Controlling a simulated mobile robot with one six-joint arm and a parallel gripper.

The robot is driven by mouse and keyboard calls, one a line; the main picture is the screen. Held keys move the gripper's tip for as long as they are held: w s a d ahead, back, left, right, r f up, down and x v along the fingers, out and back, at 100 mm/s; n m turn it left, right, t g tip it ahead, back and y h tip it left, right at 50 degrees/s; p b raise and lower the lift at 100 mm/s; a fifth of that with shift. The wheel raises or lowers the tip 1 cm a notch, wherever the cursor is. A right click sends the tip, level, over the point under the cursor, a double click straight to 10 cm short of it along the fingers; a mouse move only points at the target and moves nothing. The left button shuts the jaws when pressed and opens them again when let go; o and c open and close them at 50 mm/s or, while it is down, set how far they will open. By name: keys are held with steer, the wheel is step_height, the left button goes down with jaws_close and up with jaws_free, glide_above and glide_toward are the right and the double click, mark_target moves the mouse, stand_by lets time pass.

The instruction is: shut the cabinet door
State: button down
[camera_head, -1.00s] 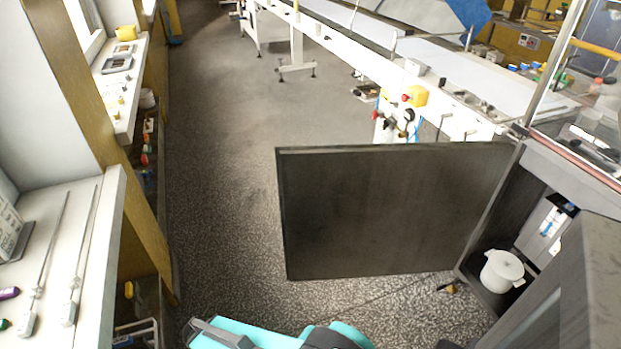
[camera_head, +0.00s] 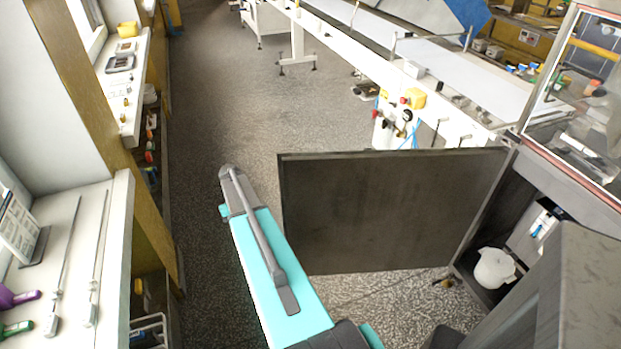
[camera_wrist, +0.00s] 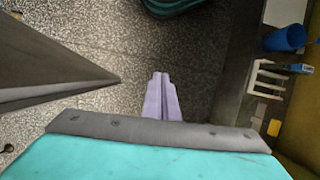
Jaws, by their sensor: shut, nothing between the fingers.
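The dark cabinet door (camera_head: 392,213) stands wide open, swung out from the grey cabinet (camera_head: 590,290) at the right. Its hinge side is at the right and its free edge faces left. My teal arm lies just left of the free edge in the head view. My gripper (camera_wrist: 162,97) shows in the wrist view as two pale purple fingers, closed together and empty, pointing over the floor. The door (camera_wrist: 45,62) is at the left of that view, with a gap between its edge and the fingers. In the head view the fingers cannot be made out.
A white pot (camera_head: 494,267) stands inside the open cabinet. A white counter (camera_head: 85,260) with rods and bottles runs along the left wall. A white conveyor (camera_head: 440,90) stands behind the door. A blue bin (camera_wrist: 286,38) shows in the wrist view.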

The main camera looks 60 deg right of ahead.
mark_target(311, 181)
steer(key=d+r+m+t+p, duration=0.1)
steer(key=d+r+m+p, duration=0.15)
steer(key=d+r, duration=1.35)
steer(key=s+d+r+m+p, duration=0.1)
steer(key=s+d+r, duration=0.3)
steer(key=d, duration=0.2)
steer(key=s+d+r+m+t+p, duration=0.1)
steer(key=s+d+r, duration=0.3)
steer(key=d, duration=0.3)
steer(key=shift+s+r, duration=0.25)
steer(key=shift+r, duration=0.3)
steer(key=shift+f, duration=0.15)
steer(key=shift+s+a+f+p, duration=0.65)
steer(key=shift+a+f+p, duration=0.25)
steer(key=shift+f, duration=0.65)
steer(key=shift+s+a+f+p, duration=0.6)
steer(key=shift+a+f+p, duration=0.25)
steer(key=shift+f, duration=0.75)
steer(key=shift+s+a+f+p, duration=0.65)
steer(key=shift+a+f+p, duration=0.25)
steer(key=shift+f, duration=0.65)
